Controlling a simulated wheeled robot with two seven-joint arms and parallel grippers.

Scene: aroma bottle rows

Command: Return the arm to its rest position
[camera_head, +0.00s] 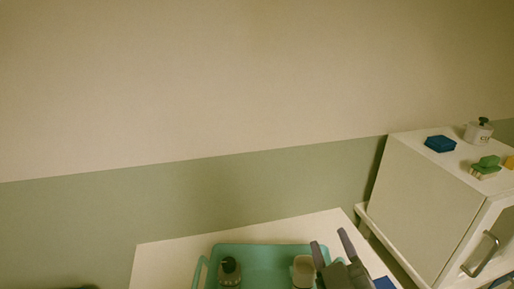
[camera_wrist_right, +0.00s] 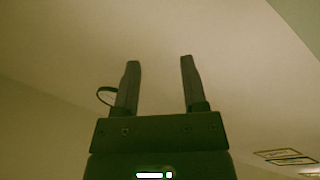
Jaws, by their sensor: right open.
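My right gripper (camera_head: 329,239) is at the bottom of the head view, in front of the right part of a teal tray (camera_head: 262,258). Its two dark fingers point up and stand apart. The right wrist view also shows this gripper (camera_wrist_right: 160,60), open with nothing between its fingers and a plain pale surface beyond. My left gripper is not in view.
A dark-topped bottle (camera_head: 230,272) and a pale cup-like item (camera_head: 303,271) stand in the tray on a white table (camera_head: 165,255). At right, a white cabinet (camera_head: 420,200) carries a blue block (camera_head: 440,144), a green-topped item (camera_head: 486,168) and a white bottle (camera_head: 478,134).

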